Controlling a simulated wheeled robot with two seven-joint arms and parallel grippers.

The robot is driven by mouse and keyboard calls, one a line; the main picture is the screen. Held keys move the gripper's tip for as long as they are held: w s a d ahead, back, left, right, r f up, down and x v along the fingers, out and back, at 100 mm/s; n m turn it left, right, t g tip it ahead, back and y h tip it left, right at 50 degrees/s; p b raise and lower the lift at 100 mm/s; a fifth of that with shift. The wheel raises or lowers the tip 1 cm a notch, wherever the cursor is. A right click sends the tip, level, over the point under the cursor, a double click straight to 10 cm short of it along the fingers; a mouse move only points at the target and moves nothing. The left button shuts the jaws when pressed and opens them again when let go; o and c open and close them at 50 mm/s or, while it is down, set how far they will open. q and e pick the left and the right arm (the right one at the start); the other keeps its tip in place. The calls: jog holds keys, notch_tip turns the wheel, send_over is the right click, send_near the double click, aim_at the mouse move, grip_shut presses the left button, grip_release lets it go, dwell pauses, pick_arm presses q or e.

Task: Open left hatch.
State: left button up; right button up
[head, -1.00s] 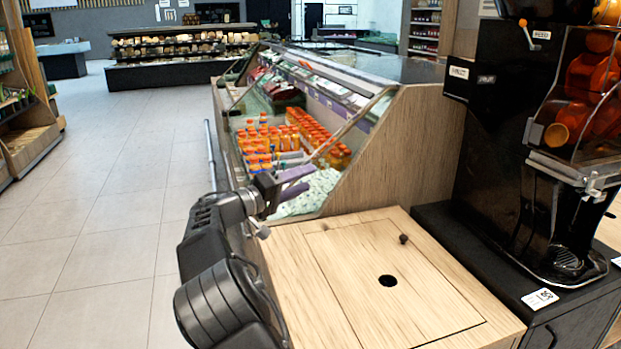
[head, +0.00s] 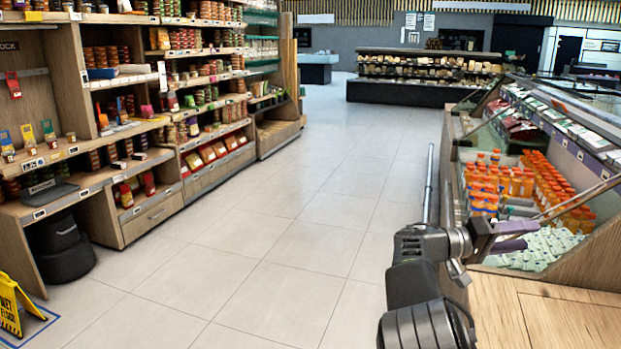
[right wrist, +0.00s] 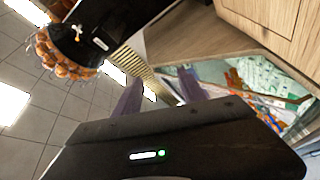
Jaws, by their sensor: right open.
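Part of a wooden counter top with an inset hatch panel (head: 575,322) shows at the lower right of the head view. Its seam is visible, but the rest of the panel is cut off by the frame edge. My right gripper (head: 515,238) is beyond the far edge of this counter top, in front of the chilled case, open and empty. In the right wrist view its two purple fingers (right wrist: 160,92) stand apart with nothing between them. My left gripper is not in view.
The chilled case with orange bottles (head: 500,185) stands at the right, with a rail along its front. The juicer (right wrist: 95,35) shows in the right wrist view. Stocked shelves (head: 150,100) and a yellow floor sign (head: 10,305) are at the left. The tiled aisle (head: 290,220) is clear.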

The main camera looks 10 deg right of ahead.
jog(key=w+a+f+n+t+y, duration=0.1)
jog(key=a+f+n+t+y, duration=0.15)
jog(key=f, duration=0.75)
jog(key=w+a+f+n+t+y, duration=0.1)
jog(key=w+a+f+n+y, duration=0.2)
jog(key=f, duration=0.7)
jog(key=a+f+n+t+y, duration=0.2)
jog(key=a+f+y, duration=0.2)
jog(key=f, duration=0.6)
jog(key=s+a+f+n+y, duration=0.1)
jog(key=s+a+f+y, duration=0.25)
jog(key=a+f, duration=0.5)
jog(key=s+a+f+y, duration=0.35)
jog(key=a+f, duration=0.35)
jog(key=f, duration=0.3)
jog(key=s+a+f+y, duration=0.3)
jog(key=s+a+f, duration=0.2)
jog(key=s+a, duration=0.45)
jog(key=s+a+m+g+y, duration=0.25)
jog(key=s+a+m, duration=0.25)
jog(key=s+a, duration=1)
jog(key=s+a+p+v, duration=0.1)
jog(key=a+p+v, duration=0.1)
jog(key=p+v, duration=1)
jog(key=shift+r+y, duration=0.3)
jog(key=shift+r, duration=0.2)
